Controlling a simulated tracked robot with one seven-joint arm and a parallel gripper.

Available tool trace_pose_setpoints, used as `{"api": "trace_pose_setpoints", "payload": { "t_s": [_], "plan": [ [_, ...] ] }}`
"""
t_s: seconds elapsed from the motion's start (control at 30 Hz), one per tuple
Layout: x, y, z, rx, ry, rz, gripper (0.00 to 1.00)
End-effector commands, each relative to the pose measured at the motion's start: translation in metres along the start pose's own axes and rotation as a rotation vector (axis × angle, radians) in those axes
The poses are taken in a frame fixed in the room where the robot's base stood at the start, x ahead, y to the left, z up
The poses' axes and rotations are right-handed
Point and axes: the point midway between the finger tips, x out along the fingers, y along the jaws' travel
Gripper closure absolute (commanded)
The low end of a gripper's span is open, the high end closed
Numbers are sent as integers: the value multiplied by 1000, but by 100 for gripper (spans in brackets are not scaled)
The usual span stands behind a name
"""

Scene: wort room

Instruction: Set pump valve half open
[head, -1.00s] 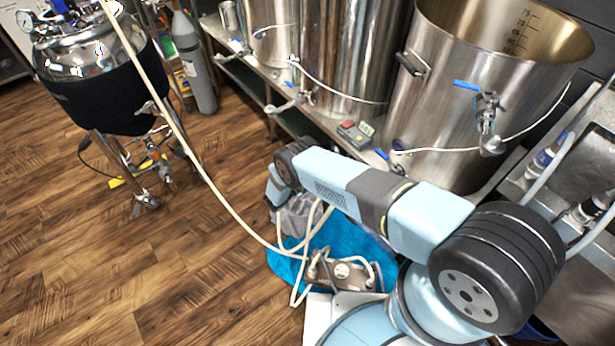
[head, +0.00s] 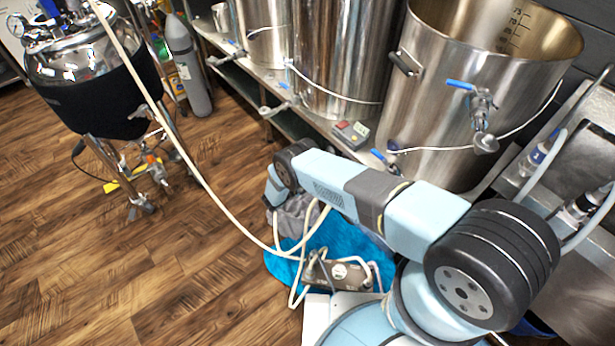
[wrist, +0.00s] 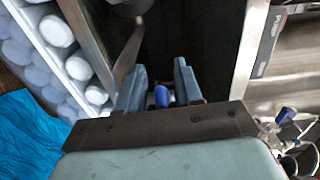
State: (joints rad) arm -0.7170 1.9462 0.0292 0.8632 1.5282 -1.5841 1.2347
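In the wrist view my gripper (wrist: 160,88) has its two blue-grey fingers apart. A small blue handle end (wrist: 162,97) shows between them, with gaps on both sides; I see no contact. It looks like a valve lever, but its body and angle are hidden, so I cannot tell how far open the valve is. In the head view my arm hides the gripper. A metal pump (head: 340,272) with pale hoses sits on the blue cloth (head: 283,268), below my arm.
A large steel kettle (head: 440,110) with a blue-handled tap (head: 480,100) stands at the right. A small control box (head: 351,134) lies on the bench. A black-jacketed vessel (head: 100,100) and a grey cylinder (head: 187,70) stand at the left. Wood floor is clear at lower left.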

Motion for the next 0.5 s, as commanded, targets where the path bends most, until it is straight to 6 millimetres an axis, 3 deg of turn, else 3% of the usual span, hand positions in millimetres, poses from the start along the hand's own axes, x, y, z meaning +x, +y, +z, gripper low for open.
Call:
{"api": "trace_pose_setpoints", "payload": {
  "t_s": [0.27, 0.5],
  "plan": [
    [-16, -1, 2, 2, -4, 0, 65],
    [-61, 0, 2, 2, -4, 1, 65]
  ]
}}
